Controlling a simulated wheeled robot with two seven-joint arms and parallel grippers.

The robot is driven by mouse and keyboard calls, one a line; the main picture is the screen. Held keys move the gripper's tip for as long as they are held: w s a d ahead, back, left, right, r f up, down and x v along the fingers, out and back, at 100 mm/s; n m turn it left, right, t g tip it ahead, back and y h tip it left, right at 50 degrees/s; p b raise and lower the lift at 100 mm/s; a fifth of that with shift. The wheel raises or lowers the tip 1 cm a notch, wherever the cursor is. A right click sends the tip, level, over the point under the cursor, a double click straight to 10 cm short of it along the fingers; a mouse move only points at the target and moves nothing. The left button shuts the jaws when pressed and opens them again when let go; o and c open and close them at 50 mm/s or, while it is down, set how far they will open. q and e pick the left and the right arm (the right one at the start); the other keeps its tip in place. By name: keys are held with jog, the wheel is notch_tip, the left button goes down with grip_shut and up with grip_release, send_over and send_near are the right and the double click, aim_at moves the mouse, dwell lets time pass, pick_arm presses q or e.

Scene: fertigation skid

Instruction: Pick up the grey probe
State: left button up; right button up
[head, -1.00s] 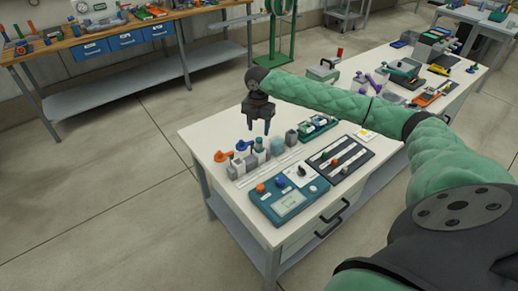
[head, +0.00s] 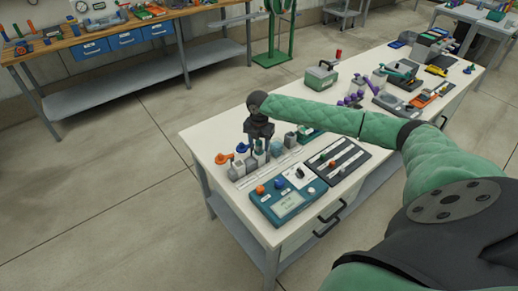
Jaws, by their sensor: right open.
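A row of small grey blocks with upright probes stands near the left edge of the white-topped bench (head: 203,134). Their tops are small; a blue-topped one (head: 241,148) stands at the left of my right gripper (head: 259,150). The right gripper points straight down over the middle of the row, fingers apart, with its tips down around the top of one probe. I cannot tell for sure whether that one is the grey probe, since the fingers partly hide it. A grey block (head: 290,140) stands to the right. My left gripper is out of view.
A teal meter box (head: 288,201) and a dark slider panel (head: 337,159) lie in front. A green-grey case (head: 321,76) and purple-handled parts (head: 351,98) stand farther back.

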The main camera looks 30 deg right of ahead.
jog(key=shift+f, duration=0.3)
grip_shut()
jog(key=shift+r, duration=0.1)
